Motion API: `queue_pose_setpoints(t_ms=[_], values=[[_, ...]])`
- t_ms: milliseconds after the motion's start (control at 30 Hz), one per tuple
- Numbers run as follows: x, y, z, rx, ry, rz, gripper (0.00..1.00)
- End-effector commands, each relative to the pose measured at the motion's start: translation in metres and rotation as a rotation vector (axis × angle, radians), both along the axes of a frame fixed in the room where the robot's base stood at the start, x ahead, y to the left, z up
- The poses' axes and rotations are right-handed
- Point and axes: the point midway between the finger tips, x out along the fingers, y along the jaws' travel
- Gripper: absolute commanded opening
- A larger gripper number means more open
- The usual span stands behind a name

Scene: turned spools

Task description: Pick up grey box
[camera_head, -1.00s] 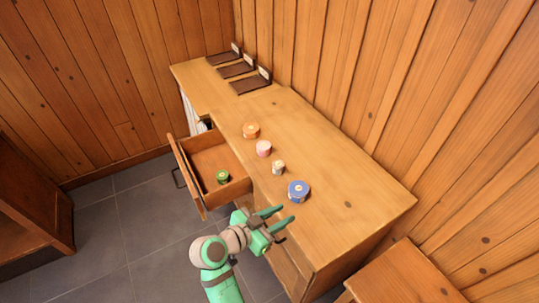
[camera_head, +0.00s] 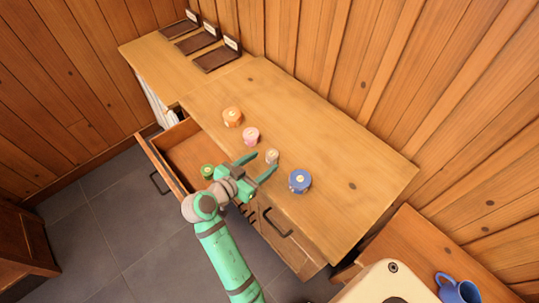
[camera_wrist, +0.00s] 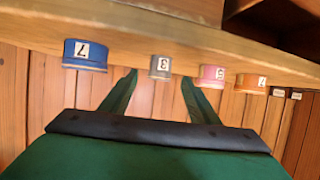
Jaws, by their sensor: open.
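The grey box shows as a small grey spool with a pale top (camera_head: 271,157), upright on the wooden counter (camera_head: 345,195). In the wrist view the grey spool (camera_wrist: 160,66) bears the label 3 and shows between the fingertips. My gripper (camera_head: 265,161) is open and empty at the counter's front edge, its two green fingers pointing at the grey spool. The spool lies at or just beyond the tips; I cannot tell whether they touch it. In the wrist view my gripper (camera_wrist: 158,76) has its fingers spread either side of the spool.
A blue spool (camera_head: 299,181) stands to the right, pink (camera_head: 251,136) and orange (camera_head: 232,117) spools to the left. An open drawer (camera_head: 153,164) holds a green spool (camera_head: 207,171). Three dark trays (camera_head: 217,57) lie at the far end. A blue mug (camera_head: 458,290) is at lower right.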

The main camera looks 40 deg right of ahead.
Motion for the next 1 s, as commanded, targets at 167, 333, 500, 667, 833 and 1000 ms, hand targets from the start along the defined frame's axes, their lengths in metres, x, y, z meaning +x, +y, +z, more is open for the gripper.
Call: queue_pose_setpoints(t_ms=[167,333,500,667,833,1000], values=[[0.003,-0.01,-0.004,0.0,0.0,0.001,0.56],[0.009,-0.025,-0.01,0.001,0.0,0.002,0.56],[0.016,-0.045,-0.018,0.001,0.001,0.004,0.56],[0.019,-0.053,-0.022,0.0,0.0,0.005,0.56],[0.019,-0.054,-0.022,0.0,0.0,0.006,0.56],[0.019,-0.054,-0.022,0.0,0.0,0.006,0.27]])
